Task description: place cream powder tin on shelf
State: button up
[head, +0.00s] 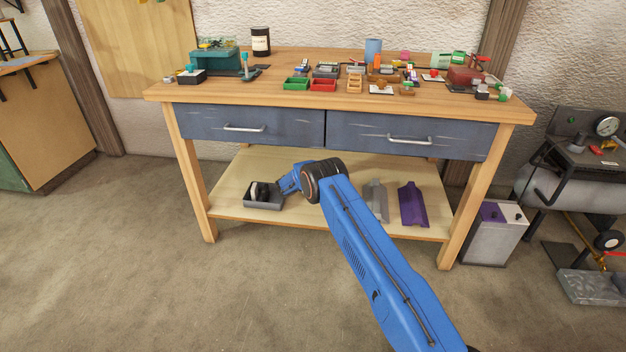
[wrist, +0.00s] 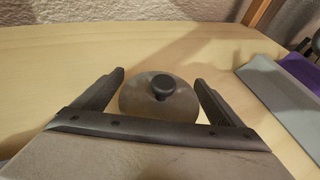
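In the wrist view a round, dull grey-beige lid with a dark knob shows between my fingers; I take it to be the cream powder tin (wrist: 137,101). Its sides are mostly hidden below the lid. My gripper (wrist: 160,78) has one dark finger on each side of it, both very close to its rim. I cannot tell whether they touch it. The shelf (wrist: 60,50) is pale wood and lies under and behind the tin. In the head view the shelf (head: 225,200) is the bench's lower board, and my gripper (head: 262,193) is over its left part.
Grey (head: 377,202) and purple (head: 413,204) bent laths lie on the shelf to the right. The drawers (head: 240,127) hang above the shelf. Bench legs (head: 195,190) bound its sides. Bare shelf shows left of the tin, with the wall behind.

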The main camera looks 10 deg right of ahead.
jog(key=shift+r, duration=0.1)
jog(key=shift+s+a+r, duration=0.15)
jog(key=shift+a, duration=0.05)
jog(key=v, duration=1.1)
jog(key=shift+s, duration=0.3)
jog(key=shift+a+r, duration=0.1)
jog(key=shift+r, duration=0.05)
